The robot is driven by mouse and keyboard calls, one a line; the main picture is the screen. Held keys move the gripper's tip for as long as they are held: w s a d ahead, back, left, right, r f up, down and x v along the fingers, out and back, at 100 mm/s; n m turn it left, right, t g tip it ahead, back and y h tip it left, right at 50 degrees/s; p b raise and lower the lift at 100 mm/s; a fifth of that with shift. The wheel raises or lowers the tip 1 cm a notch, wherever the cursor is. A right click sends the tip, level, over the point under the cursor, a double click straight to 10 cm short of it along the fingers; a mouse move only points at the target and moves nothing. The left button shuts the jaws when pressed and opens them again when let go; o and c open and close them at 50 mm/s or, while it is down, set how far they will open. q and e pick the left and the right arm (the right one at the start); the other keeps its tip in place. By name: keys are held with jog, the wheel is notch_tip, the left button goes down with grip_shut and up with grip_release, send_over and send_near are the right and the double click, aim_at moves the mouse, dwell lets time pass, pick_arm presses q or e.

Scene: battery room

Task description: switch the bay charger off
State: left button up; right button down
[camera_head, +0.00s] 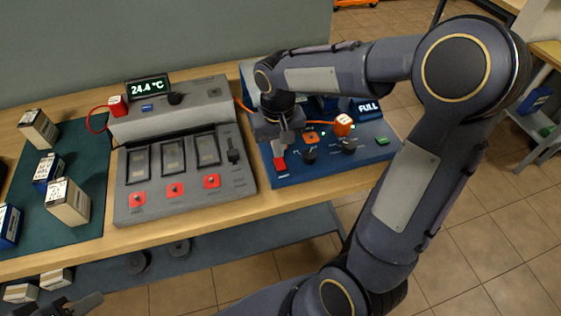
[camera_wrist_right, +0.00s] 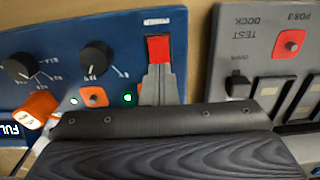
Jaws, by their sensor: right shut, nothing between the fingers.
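The bay charger is the blue panel (camera_head: 330,165) on the bench, right of the grey test dock; it also shows in the right wrist view (camera_wrist_right: 60,60). Its red power switch (camera_head: 279,165) is at its left front; the wrist view shows the switch (camera_wrist_right: 159,48) right at the fingertips. A green light (camera_wrist_right: 127,98) glows near it, and a display reads FULL (camera_head: 368,107). My right gripper (camera_head: 285,150) is shut and empty, its tips at the switch; contact is unclear. My left gripper (camera_head: 82,302) is partly in view at the bottom left, its jaws unclear.
The grey test dock (camera_head: 180,203) with three slots and red buttons stands left of the charger. Boxes (camera_head: 68,200) stand on a green mat (camera_head: 95,170) farther left. Two black knobs (camera_wrist_right: 96,58) and an orange-capped plug (camera_wrist_right: 37,108) stick up from the charger.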

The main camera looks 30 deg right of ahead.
aim_at(280, 160)
jog(key=shift+f+b, duration=0.75)
jog(key=shift+f, duration=0.2)
dwell(0.8)
notch_tip(280, 160, up, 7)
jog(key=p, duration=0.6)
jog(key=shift+r, duration=0.1)
dwell(0.6)
jog(key=s+a+r+t+y, duration=0.2)
jog(key=s, duration=0.6)
jog(key=s+a+r+n+t+y, duration=0.1)
jog(key=s+a+r+t, duration=0.1)
jog(key=s, duration=0.7)
jog(key=shift+r+t+y, duration=0.15)
jog(key=shift+t+y, duration=0.25)
jog(key=shift+t, duration=0.4)
